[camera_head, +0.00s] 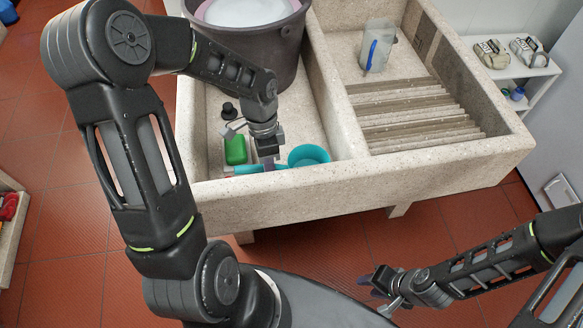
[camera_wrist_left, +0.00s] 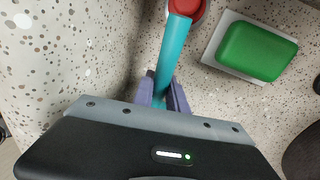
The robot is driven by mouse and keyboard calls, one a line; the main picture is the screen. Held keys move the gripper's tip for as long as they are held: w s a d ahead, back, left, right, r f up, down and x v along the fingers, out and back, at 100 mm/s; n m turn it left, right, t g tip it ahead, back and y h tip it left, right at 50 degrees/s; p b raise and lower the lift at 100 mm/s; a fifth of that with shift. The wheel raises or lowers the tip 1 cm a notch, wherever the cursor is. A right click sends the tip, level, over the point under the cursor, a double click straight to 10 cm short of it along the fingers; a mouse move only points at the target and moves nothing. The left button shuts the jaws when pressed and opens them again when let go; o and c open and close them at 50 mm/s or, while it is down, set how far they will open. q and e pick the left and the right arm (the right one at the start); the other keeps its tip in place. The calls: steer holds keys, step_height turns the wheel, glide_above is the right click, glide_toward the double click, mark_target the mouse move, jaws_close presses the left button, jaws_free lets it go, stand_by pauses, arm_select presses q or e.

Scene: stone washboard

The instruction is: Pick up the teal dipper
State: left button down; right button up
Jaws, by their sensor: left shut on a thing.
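The teal dipper (camera_head: 309,156) lies in the left basin of the stone washboard, close to its front wall. Its round cup is on the right and its handle runs left. My left gripper (camera_head: 268,163) is shut on the handle. In the left wrist view its purple fingers (camera_wrist_left: 165,93) sit on both sides of the teal handle (camera_wrist_left: 175,45), and the cup is hidden below the gripper body. My right gripper (camera_head: 376,283) is low on the right, over the floor in front of the washboard, and empty; its jaw opening is unclear.
A green soap (camera_head: 236,149) on a white dish (camera_wrist_left: 213,40) lies beside the handle. A round red thing (camera_wrist_left: 198,12) is at the handle's far end. A dark tub (camera_head: 250,42) stands behind. The front wall (camera_head: 340,178) is close. The ribbed right side holds a clear container (camera_head: 377,50).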

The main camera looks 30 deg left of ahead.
arm_select(q)
steer(key=shift+r, duration=0.1)
stand_by(0.5)
step_height(320, 180, up, 18)
steer(key=shift+p, duration=0.4)
stand_by(0.9)
